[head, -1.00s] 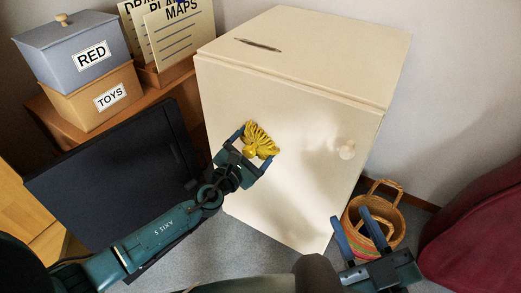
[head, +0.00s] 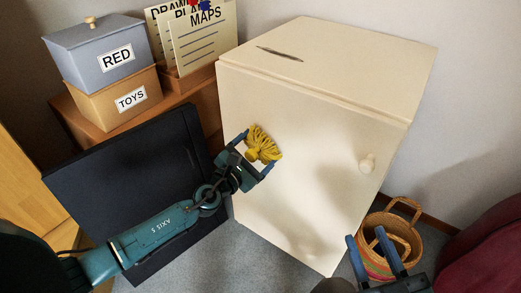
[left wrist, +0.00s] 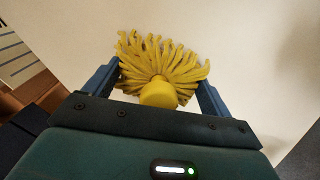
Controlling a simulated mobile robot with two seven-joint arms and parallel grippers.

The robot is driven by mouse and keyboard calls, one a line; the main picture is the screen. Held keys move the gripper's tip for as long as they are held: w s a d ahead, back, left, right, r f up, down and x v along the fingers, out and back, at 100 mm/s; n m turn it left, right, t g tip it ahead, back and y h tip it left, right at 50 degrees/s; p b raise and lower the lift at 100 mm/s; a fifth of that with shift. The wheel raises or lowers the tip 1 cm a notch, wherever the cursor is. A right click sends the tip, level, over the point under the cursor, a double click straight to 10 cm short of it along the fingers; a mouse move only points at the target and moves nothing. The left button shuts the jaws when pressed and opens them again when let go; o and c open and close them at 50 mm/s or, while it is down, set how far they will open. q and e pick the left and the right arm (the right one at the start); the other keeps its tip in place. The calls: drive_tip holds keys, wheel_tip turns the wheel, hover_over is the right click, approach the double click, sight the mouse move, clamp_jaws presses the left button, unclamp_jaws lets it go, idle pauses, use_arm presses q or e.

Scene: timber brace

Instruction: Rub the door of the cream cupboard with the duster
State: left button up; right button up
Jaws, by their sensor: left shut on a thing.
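My left gripper (head: 254,158) is shut on the yellow duster (head: 264,143), in front of the upper left part of the door. In the left wrist view the duster's strands (left wrist: 160,60) fan out toward the cream surface; I cannot tell if they press on it. My right gripper (head: 372,250) is open and empty, low in front of the woven basket.
A woven basket (head: 405,232) stands on the floor right of the cupboard. A dark panel (head: 110,180) leans at the left. A dark red item (head: 490,250) is at the right.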

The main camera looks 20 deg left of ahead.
sight(251, 158)
use_arm(q)
drive_tip(key=shift+v, duration=2.5)
drive_tip(key=shift+s+d+f, duration=0.1)
drive_tip(key=shift+s, duration=0.1)
drive_tip(key=shift+v, duration=1.4)
